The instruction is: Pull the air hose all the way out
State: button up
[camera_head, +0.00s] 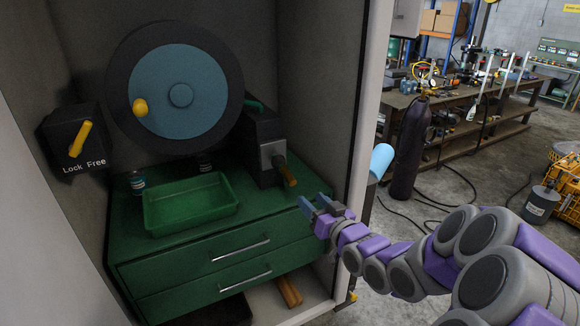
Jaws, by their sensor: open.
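A round hose reel (180,93) with a dark rim, blue face and yellow knob (140,107) is at the back of the cabinet. A dark box (262,148) stands right of it, with a short green piece (256,104) on top that may be hose. A grey fitting with an orange-brown tip (287,174) sticks out of the box's front right. No long run of hose shows inside the cabinet. My gripper (318,205) is open and empty, right of and below the orange-brown tip, apart from it, near the cabinet's right side.
A black box with a yellow lever (80,138), marked "Lock Free", is on the left wall. A green tray (190,204) sits on the green drawer unit (220,262). The cabinet's right wall (362,120) stands close to my arm. A workbench (480,110) is beyond.

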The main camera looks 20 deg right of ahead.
jog(key=a, duration=0.1)
jog(key=p, duration=0.5)
send_near(284, 176)
jog(key=w, duration=0.5)
jog(key=shift+a+f, duration=0.15)
jog(key=shift+a, duration=0.15)
jog(key=w, duration=0.1)
jog(key=w+d, duration=0.1)
jog(key=w, duration=0.3)
jog(key=shift+d+f, duration=0.2)
jog(key=shift+d, duration=0.15)
jog(key=shift+w+d+p, duration=0.25)
jog(key=shift+p, duration=0.05)
jog(key=shift+w+a+r, duration=0.1)
jog(key=shift+a, duration=0.85)
jog(key=shift+c, duration=0.5)
jog(key=c, duration=0.3)
jog(key=shift+d, duration=0.55)
jog(key=c, duration=0.3)
jog(key=shift+a, duration=0.2)
grip_shut()
